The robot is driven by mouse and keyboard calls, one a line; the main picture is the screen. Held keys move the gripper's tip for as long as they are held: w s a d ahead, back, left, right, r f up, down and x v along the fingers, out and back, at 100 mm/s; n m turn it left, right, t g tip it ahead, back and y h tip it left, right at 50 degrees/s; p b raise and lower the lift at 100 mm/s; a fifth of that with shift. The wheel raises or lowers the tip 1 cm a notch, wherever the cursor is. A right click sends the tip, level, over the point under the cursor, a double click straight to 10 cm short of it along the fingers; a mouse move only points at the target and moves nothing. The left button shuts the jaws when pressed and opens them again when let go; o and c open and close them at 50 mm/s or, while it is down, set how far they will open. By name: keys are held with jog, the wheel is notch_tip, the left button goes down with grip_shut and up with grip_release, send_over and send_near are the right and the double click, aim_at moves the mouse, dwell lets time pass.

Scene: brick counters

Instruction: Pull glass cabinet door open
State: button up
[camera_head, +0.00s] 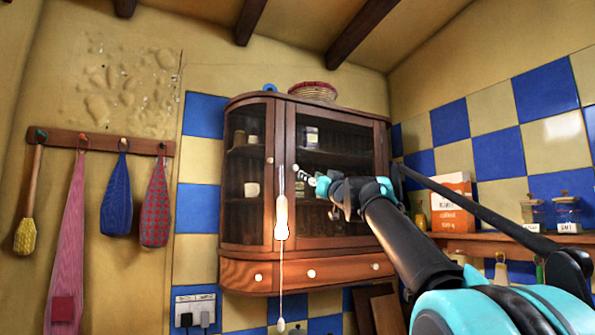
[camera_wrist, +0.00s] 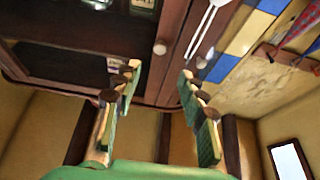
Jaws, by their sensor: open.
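The wooden cabinet (camera_head: 284,190) hangs on the back wall, with dark glass in its front and its curved left side. The glass door (camera_head: 335,150) looks shut, with a small pale round knob (camera_head: 295,167) on its left frame. My gripper (camera_head: 306,175) is at the door's left part, just right of the knob in the head view. In the wrist view my gripper (camera_wrist: 160,78) is open and empty. The knob (camera_wrist: 160,47) shows ahead of and between the spread fingertips, apart from them. The glass door (camera_wrist: 60,62) fills the upper left there.
A basket (camera_head: 312,91) sits on top. A shelf (camera_head: 500,238) with a box (camera_head: 452,203) and jars is right. Cloths hang from a rack (camera_head: 100,143) left.

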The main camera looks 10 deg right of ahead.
aim_at(296, 168)
jog(key=x, duration=1.1)
grip_shut()
